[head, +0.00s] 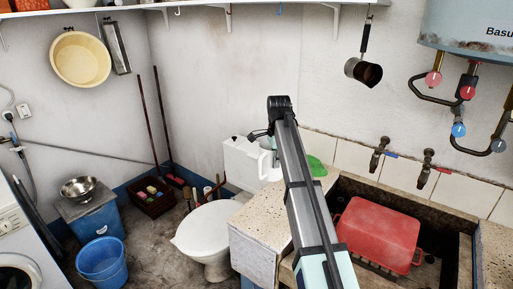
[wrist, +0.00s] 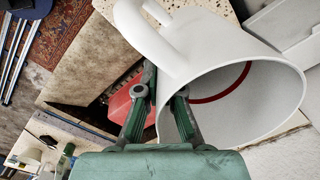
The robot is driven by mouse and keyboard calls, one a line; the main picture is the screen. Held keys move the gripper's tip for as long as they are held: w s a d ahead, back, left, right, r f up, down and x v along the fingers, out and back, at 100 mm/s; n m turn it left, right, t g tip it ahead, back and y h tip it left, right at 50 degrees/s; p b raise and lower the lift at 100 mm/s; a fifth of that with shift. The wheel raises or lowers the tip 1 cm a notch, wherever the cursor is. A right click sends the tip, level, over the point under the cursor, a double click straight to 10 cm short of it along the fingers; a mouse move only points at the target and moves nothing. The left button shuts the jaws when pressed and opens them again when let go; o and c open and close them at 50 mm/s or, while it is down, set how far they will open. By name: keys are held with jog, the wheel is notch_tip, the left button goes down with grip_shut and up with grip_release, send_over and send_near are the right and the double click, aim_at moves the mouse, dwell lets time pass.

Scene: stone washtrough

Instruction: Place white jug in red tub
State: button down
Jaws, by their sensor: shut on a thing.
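The white jug (wrist: 215,45) fills the upper right of the wrist view, tilted with its open mouth towards the camera. My gripper (wrist: 163,95) is shut on its wall at the rim, one finger outside and one over the mouth. In the head view the jug (head: 264,165) shows partly behind my arm, in front of the white cistern; my fingers are hidden there. The red tub (head: 380,232) sits in the stone trough, right of my arm and apart from the jug. A small red patch, probably the tub, shows behind my fingers in the wrist view.
Two taps (head: 425,168) stick out over the trough's back edge. A speckled counter (head: 262,222) lies left of the trough, with a green item (head: 317,167) near the wall. A dark-ended pan (head: 363,72) hangs above. The toilet (head: 207,235) stands left.

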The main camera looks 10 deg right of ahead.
jog(key=shift+w+r+n, duration=0.1)
jog(key=shift+r+n, duration=0.05)
jog(key=shift+n, duration=0.85)
jog(key=s+a+f+n, duration=0.1)
jog(key=s+f+n, duration=1.3)
jog(key=s, duration=0.7)
notch_tip(320, 180, down, 3)
jog(key=shift+s+n, duration=0.3)
jog(key=shift+s, duration=0.05)
